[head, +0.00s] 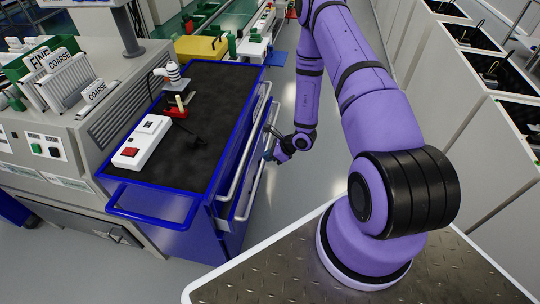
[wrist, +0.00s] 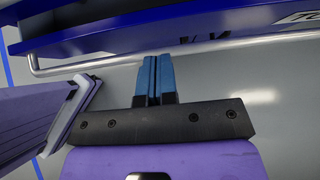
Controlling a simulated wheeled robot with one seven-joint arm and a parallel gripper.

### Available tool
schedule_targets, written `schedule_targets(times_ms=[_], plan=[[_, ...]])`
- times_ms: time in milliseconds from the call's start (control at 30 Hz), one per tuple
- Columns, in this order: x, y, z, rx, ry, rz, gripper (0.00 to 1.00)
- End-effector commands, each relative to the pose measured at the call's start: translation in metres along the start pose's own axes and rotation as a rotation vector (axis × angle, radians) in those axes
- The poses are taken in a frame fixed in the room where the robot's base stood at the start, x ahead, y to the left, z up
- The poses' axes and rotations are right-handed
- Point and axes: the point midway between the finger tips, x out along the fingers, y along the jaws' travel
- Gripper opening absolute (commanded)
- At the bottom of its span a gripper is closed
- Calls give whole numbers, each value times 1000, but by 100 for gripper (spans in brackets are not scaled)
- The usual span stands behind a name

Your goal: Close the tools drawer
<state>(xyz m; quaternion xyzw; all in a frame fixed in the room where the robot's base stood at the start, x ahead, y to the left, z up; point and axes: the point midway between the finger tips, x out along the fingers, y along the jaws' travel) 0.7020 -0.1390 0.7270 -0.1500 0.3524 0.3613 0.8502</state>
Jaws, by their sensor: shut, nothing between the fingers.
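The blue tool cart (head: 170,225) stands left of my arm, with long silver bar handles on its right side. A lower handle (head: 255,165) stands farther out from the cart than the upper handle (head: 236,160). In the wrist view a blue drawer front (wrist: 215,32) crosses the top, with a partly cut-off label (wrist: 300,17) and a silver handle bar (wrist: 100,63) below it. My gripper (wrist: 153,60) is shut and empty, its blue fingertips at the handle bar; contact is unclear. In the head view my gripper (head: 268,152) is beside the drawer handles. The drawer's inside is hidden.
A white box with a red button (head: 142,142) and small tools lie on the cart's dark top. A grey machine (head: 60,120) stands left of it. Clear grey floor lies right of the cart; pale cabinets (head: 480,170) line the far right.

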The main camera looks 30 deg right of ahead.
Motion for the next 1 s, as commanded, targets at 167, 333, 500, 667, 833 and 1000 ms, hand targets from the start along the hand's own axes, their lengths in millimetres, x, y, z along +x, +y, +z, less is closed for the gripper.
schedule_targets(times_ms=[167, 333, 500, 667, 833, 1000], plan=[[32, 0, 0, -1, -1, 2, 0], [55, 0, 0, -1, -1, 2, 0], [66, 0, 0, -1, -1, 1, 0], [68, 0, 0, 0, -1, 0, 0], [68, 0, 0, 0, -1, 0, 0], [74, 0, 7, -2, -2, 1, 0]])
